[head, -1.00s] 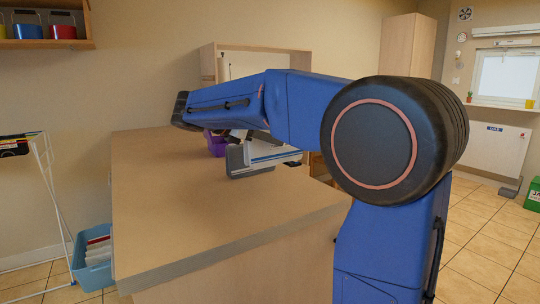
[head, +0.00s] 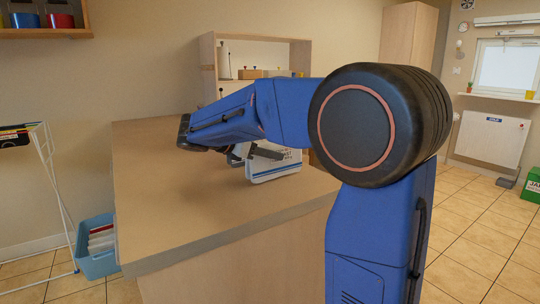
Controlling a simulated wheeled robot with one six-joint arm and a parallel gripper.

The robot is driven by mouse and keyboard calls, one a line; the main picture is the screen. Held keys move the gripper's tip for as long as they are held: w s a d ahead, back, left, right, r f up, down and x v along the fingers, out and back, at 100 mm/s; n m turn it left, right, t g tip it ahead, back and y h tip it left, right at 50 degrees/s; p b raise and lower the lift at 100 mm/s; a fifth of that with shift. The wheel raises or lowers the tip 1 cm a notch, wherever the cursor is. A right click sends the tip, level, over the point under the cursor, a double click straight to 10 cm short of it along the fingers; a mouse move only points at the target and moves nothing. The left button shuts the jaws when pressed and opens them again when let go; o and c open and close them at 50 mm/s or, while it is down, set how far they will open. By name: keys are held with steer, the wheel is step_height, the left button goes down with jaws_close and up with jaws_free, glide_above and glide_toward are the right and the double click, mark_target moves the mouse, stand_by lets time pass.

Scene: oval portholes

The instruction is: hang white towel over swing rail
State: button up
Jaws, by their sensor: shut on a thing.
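A folded white towel with blue stripes (head: 275,169) is at my gripper (head: 262,153), over the far right part of the wooden counter. A dark finger of my gripper lies across the towel's upper part, and the jaws are shut on it. My forearm hides the rest of the gripper. I cannot tell whether the towel's lower edge touches the counter. A white folding rack (head: 52,185) stands on the floor at the left, with a dark striped cloth (head: 16,135) on top. I cannot tell whether one of its bars is the swing rail.
The wooden counter (head: 170,215) is bare in front. A blue basket (head: 97,262) with folded cloths stands on the floor between rack and counter. A wooden shelf unit (head: 207,60) stands behind the counter. Tiled floor is open at the right.

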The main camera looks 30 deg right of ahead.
steer(key=shift+f, duration=0.2)
steer(key=o, duration=1.3)
steer(key=shift+f, duration=0.1)
steer(key=shift+a+r, duration=0.2)
steer(key=shift+r, duration=0.05)
steer(key=v, duration=1.1)
steer(key=shift+a, duration=0.25)
steer(key=shift+s+a, duration=0.1)
